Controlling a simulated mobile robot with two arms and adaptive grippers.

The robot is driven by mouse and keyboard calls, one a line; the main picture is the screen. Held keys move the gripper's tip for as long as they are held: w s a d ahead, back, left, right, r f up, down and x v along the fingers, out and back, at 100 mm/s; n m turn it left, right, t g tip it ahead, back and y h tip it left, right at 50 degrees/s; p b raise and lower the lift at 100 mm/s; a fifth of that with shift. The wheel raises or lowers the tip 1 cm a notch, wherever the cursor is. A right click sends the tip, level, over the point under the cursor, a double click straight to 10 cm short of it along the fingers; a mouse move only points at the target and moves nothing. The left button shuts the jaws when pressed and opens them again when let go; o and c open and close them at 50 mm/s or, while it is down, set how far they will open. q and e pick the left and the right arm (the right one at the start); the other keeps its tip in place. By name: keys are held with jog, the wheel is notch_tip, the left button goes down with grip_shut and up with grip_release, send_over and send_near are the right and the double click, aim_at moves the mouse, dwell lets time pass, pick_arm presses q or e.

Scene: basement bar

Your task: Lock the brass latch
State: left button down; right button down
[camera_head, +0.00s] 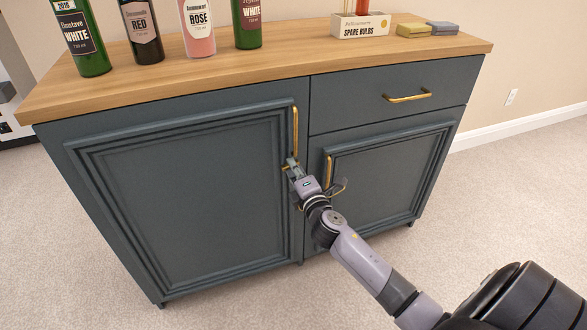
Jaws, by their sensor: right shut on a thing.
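The brass latch (286,167) is on the right edge of the large left door of the dark blue-grey cabinet (190,190), just below that door's vertical brass handle (295,130). My right gripper (291,165) is at the latch and shut on it. The gripper covers most of the latch, so its exact position cannot be told. The left door and the smaller right door (390,180) look closed. My left gripper is not in view.
The wooden top (270,70) holds several bottles (140,30), a spare bulbs box (361,26) and sponges (413,31). A drawer with a brass handle (408,98) is above the right door, which has its own brass handle (327,170). Carpet (520,200) in front and right is clear.

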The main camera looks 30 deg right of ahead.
jog(key=shift+m, duration=1.1)
jog(key=shift+f, duration=0.1)
jog(key=c, duration=1.7)
grip_release()
